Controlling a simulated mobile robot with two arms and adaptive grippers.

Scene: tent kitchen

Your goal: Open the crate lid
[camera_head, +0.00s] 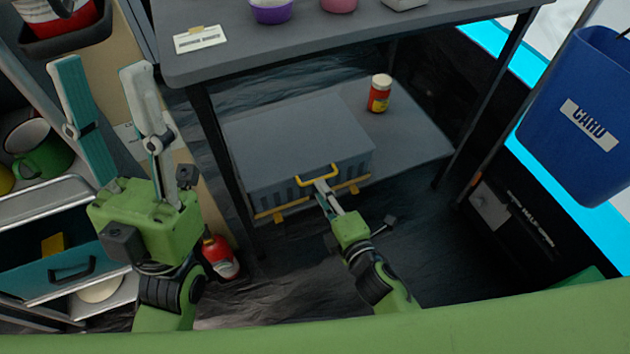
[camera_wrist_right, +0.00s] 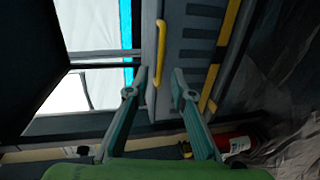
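The grey crate (camera_head: 295,145) sits on a low grey shelf under the table, with its lid down. The handle (camera_wrist_right: 161,54) also shows in the right wrist view. My right gripper (camera_head: 321,186) is at the handle. In the right wrist view its fingers (camera_wrist_right: 160,76) are apart, with the lower end of the handle in line with the gap. I cannot tell if they touch it. My left gripper (camera_head: 100,65) is open and empty, raised at the left.

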